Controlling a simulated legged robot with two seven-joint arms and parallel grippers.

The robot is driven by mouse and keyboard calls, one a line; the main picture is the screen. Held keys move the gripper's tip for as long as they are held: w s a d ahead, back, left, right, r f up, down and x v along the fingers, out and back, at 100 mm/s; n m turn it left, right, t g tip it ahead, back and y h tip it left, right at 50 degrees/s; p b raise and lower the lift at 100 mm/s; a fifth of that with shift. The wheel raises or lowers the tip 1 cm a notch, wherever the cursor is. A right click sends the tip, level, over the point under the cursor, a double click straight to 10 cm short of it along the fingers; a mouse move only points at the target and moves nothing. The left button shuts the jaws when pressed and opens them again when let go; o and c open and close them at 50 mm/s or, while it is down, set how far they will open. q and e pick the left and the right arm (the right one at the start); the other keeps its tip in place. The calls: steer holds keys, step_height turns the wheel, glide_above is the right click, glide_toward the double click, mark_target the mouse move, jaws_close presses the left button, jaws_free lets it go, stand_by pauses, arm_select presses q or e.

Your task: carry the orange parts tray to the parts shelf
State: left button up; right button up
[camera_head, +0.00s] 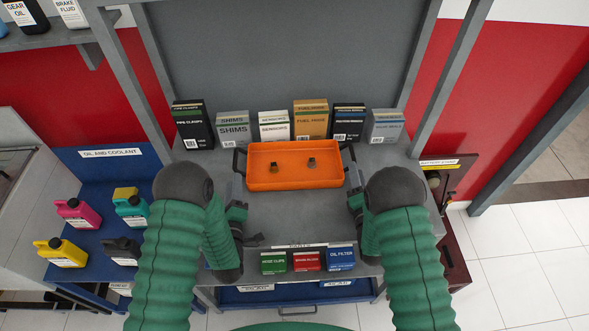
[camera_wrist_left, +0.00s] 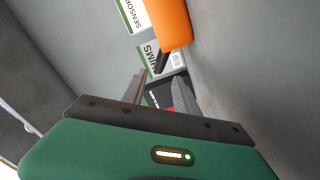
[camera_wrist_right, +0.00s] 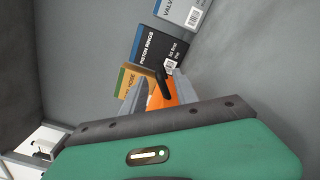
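The orange parts tray (camera_head: 264,183) sits level on the grey shelf surface in the head view, with two small dark parts inside. It has a black handle at each end. My left gripper (camera_head: 235,188) is at the tray's left end. In the left wrist view its fingers (camera_wrist_left: 162,88) are apart, with the black handle just beyond them. My right gripper (camera_head: 352,182) is at the right end. In the right wrist view its fingers (camera_wrist_right: 157,90) look apart, with the dark handle at their tips. The grey parts shelf (camera_head: 290,225) carries a "PARTS" label at its front edge.
A row of boxes, including a fuel hose box (camera_head: 311,120), stands close behind the tray. Small boxes, including a red one (camera_head: 307,261), stand at the front edge. Bottles stand on the blue oil and coolant shelf (camera_head: 85,205) at left. Grey uprights flank the shelf.

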steer(key=s, duration=0.5)
steer(key=shift+d, duration=0.2)
